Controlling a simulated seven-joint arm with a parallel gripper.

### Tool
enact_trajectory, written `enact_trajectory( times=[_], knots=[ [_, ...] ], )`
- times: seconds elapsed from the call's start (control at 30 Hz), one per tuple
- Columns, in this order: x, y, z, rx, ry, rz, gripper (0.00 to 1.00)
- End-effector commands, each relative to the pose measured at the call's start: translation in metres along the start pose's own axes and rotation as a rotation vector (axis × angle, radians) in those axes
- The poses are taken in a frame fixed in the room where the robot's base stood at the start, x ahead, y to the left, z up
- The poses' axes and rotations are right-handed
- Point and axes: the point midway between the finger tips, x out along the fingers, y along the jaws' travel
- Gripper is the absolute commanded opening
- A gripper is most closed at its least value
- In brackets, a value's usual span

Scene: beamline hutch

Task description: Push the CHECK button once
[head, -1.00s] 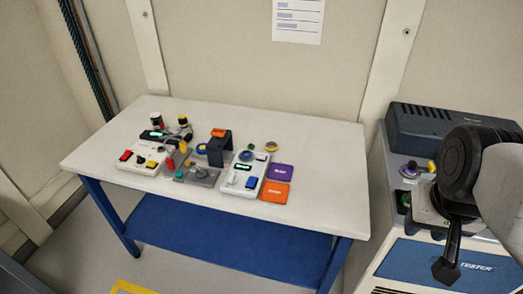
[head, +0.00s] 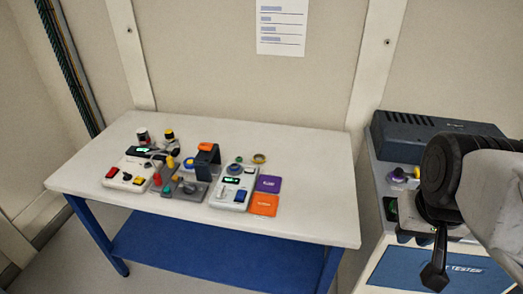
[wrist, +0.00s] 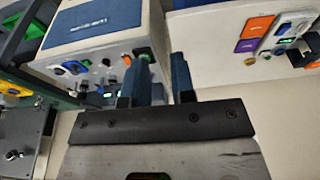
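No lettering reading CHECK is legible, so I cannot tell which button it names. On the white table (head: 95,175), a pale box on the left carries a red button (head: 112,173) and a yellow one. A pale box on the right carries a blue button (head: 241,196) and a lit green display (head: 231,180). My gripper (head: 434,274) hangs at the right, in front of the tester cabinet and well away from the table. In the wrist view my gripper (wrist: 154,78) has its two dark fingers apart, with nothing between them.
The tester cabinet (head: 420,262) stands right of the table, with a dark box (head: 430,130) and a purple knob (head: 397,175) on top. Purple (head: 268,184) and orange (head: 264,205) cards lie beside the right box. The table's right front is bare.

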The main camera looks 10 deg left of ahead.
Motion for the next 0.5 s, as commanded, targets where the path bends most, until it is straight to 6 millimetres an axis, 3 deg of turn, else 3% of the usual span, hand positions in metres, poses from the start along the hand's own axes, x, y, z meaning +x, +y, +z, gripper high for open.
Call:
enact_trajectory(
  times=[0.03,0.13,0.5],
  knots=[
    [0.0,0.0,0.0,0.0,0.0,0.0,0.16],
    [0.0,0.0,0.0,0.0,0.0,0.0,0.0],
    [0.0,0.0,0.0,0.0,0.0,0.0,0.0]
  ],
)
